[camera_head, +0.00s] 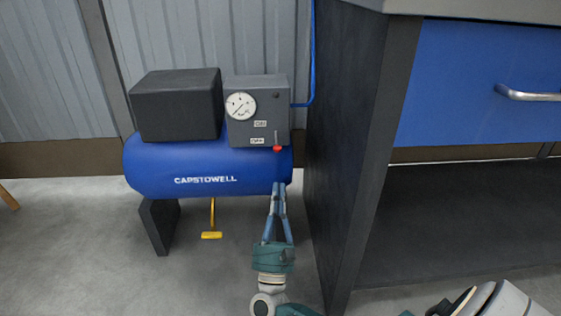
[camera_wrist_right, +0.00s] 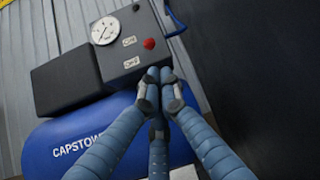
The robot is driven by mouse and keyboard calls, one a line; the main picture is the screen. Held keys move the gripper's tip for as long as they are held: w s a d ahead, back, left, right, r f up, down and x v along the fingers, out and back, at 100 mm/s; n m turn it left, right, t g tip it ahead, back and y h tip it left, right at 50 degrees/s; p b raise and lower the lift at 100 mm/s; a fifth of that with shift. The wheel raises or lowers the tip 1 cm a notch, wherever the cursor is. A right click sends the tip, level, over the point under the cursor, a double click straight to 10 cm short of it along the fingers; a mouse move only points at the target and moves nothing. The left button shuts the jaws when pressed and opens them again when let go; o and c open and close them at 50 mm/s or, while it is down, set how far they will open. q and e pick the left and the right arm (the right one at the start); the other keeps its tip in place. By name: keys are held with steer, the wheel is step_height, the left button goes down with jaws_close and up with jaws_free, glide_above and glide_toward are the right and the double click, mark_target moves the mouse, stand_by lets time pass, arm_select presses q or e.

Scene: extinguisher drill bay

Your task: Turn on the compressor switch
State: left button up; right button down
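The blue compressor (camera_head: 210,165) stands by the wall, with a grey control box (camera_head: 267,97) on top. Its switch is a short lever with a red knob (camera_head: 277,148), pointing down in the head view beside the lower of two small labels. The red knob also shows in the right wrist view (camera_wrist_right: 149,44). My right gripper (camera_head: 279,186) is below the knob, fingers pointing up, tips drawn together and empty. In the wrist view its fingertips (camera_wrist_right: 160,78) appear just short of the knob, apart from it. My left gripper is not in view.
A dark-sided workbench (camera_head: 350,150) with a blue drawer (camera_head: 475,85) stands close on the right. A black box (camera_head: 177,104) sits left of the control box. A blue hose (camera_head: 313,60) runs up beside the bench. A yellow T-shaped piece (camera_head: 212,234) hangs under the tank.

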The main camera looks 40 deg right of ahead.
steer(key=b, duration=0.3)
glide_toward(282, 139)
steer(key=x, duration=0.4)
steer(key=shift+w+d, duration=0.1)
steer(key=shift+w, duration=0.05)
steer(key=shift+w+d+r, duration=0.35)
steer(key=shift+w+r, duration=0.05)
steer(key=shift+r, duration=0.1)
